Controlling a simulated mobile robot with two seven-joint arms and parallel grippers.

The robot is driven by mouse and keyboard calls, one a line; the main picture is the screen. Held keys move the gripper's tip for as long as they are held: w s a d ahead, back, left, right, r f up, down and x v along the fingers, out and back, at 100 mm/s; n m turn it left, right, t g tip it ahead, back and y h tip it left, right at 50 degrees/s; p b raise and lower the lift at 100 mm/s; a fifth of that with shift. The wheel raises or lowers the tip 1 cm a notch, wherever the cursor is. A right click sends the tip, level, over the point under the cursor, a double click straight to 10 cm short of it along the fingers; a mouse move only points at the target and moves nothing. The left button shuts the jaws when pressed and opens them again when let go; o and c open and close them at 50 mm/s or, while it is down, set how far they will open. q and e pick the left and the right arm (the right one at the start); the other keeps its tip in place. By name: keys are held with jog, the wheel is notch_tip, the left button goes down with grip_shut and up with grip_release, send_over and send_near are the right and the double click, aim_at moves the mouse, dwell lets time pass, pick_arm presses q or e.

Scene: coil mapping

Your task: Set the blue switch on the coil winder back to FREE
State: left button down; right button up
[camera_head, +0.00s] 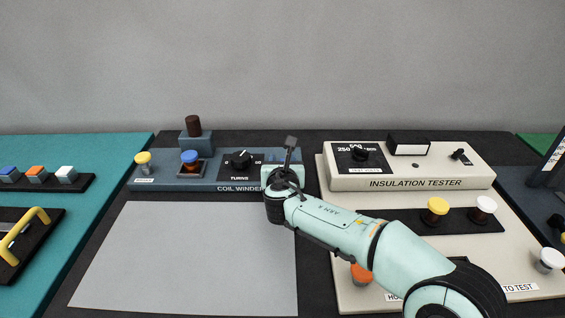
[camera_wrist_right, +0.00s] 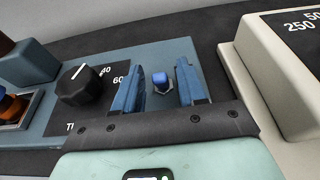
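The coil winder (camera_head: 215,185) is a blue-grey box at the back of the dark bench. Its small blue switch (camera_wrist_right: 162,81) shows in the right wrist view, standing on a metal nut near the box's right end. My right gripper (camera_wrist_right: 161,68) is open, with one blue finger on each side of the switch and a visible gap to both. In the head view my right gripper (camera_head: 283,178) covers that end of the winder and hides the switch. No FREE lettering can be read. My left gripper is not in view.
The turns dial (camera_wrist_right: 80,85) lies just left of the fingers. The cream insulation tester (camera_head: 410,180) stands close on the right. A blue-topped knob (camera_head: 189,157) and a yellow knob (camera_head: 143,158) are further left. A bare grey mat (camera_head: 190,255) lies in front.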

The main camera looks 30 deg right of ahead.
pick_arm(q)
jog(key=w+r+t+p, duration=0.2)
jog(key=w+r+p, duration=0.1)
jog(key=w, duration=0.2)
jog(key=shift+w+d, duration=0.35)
pick_arm(e)
jog(key=v, duration=1.3)
jog(key=shift+s, duration=0.25)
